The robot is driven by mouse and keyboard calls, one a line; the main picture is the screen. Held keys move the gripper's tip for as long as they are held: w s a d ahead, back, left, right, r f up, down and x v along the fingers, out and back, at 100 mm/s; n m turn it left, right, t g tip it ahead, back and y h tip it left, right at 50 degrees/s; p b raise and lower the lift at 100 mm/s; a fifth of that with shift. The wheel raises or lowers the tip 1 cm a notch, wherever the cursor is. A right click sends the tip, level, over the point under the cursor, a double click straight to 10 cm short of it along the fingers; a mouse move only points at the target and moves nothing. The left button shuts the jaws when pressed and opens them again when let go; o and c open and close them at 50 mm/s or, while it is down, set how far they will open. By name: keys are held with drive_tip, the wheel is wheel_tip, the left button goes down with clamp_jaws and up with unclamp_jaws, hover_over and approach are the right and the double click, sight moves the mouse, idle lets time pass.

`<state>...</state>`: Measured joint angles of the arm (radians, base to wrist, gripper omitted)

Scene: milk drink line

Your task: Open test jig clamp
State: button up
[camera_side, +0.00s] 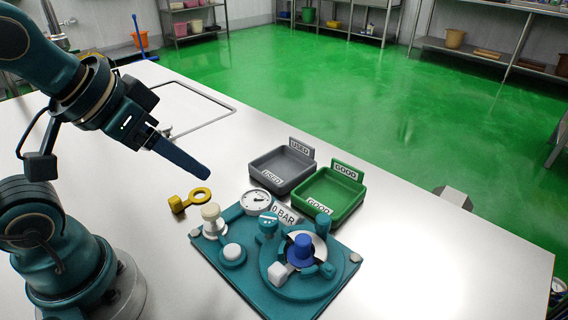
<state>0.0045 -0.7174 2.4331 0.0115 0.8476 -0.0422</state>
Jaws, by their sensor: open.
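The test jig is a teal base plate (232,282) on the steel table. On its right is a round teal fixture (273,288) with a blue capped part (300,249) upright in its middle. Teal upright pieces (322,224) and a white block (279,273) stand around that part. I cannot tell which piece is the clamp's handle, or whether the clamp is open or shut. My gripper (203,174) is open and empty, in the air up and left of the jig, touching nothing. It is seen side-on, so one finger hides the other.
Behind stand a grey USED tray (257,169) and a green GOOD tray (357,201). The front-left table is clear.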

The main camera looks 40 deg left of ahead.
drive_tip(key=w+d+r, duration=0.2)
drive_tip(key=w+d, duration=0.1)
drive_tip(key=w, duration=0.4)
drive_tip(key=m+g+h, duration=0.1)
drive_tip(key=m+h, duration=0.1)
drive_tip(key=m, duration=0.1)
hover_over(324, 217)
drive_tip(key=a, duration=0.3)
wheel_tip(324, 217, down, 6)
drive_tip(key=shift+m+g, duration=0.5)
drive_tip(key=shift+g, duration=0.1)
drive_tip(key=f, duration=0.1)
drive_tip(key=s+d+f, duration=0.1)
drive_tip(key=d+f, duration=0.1)
drive_tip(key=shift+s+d+f, duration=0.15)
drive_tip(key=shift+s+f, duration=0.2)
drive_tip(key=shift+d+f, duration=0.15)
drive_tip(key=shift+f, duration=0.2)
drive_tip(key=shift+x, duration=2.2)
drive_tip(key=shift+c, duration=0.3)
clamp_jaws()
